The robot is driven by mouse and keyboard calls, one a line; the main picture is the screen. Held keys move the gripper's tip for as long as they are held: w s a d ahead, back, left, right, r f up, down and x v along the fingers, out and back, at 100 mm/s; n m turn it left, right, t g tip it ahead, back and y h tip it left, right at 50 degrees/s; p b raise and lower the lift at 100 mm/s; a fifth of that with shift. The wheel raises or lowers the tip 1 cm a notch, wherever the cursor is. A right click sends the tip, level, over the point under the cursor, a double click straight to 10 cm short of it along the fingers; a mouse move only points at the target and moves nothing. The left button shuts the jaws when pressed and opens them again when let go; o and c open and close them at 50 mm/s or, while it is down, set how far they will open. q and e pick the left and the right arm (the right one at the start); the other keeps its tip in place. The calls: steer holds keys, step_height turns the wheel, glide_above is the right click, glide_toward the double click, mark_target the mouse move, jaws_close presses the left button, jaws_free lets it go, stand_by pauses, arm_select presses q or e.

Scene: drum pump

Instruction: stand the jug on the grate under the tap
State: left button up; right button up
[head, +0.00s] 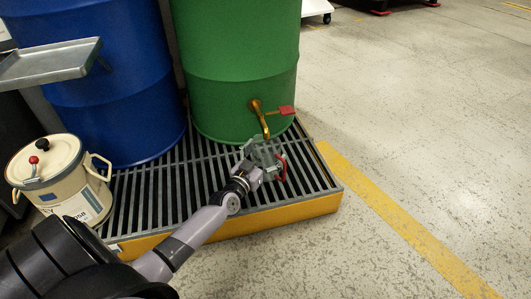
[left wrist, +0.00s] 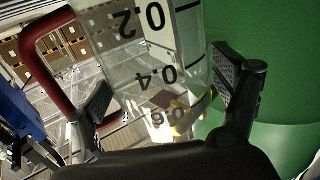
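The jug (head: 266,157) is clear, with a red handle (head: 282,168), and appears upright on the slatted grate (head: 160,190), below the brass tap (head: 265,125) of the green drum. In the left wrist view the jug (left wrist: 160,75) shows upside-down black marks 0.2, 0.4 and 0.6. My left gripper (head: 258,162) reaches in from the front left. Its fingers (left wrist: 165,100) stand wide apart on either side of the jug, with small gaps showing, so it looks open. It partly hides the jug in the head view. My right gripper is not in view.
The green drum (head: 240,60) stands close behind the jug, the blue drum (head: 110,80) to its left. A cream lidded pot (head: 75,180) and a grey metal tray (head: 50,65) are at the left. The floor right of the yellow-edged pallet is clear.

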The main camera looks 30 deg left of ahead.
arm_select(q)
steer(key=shift+o, duration=0.7)
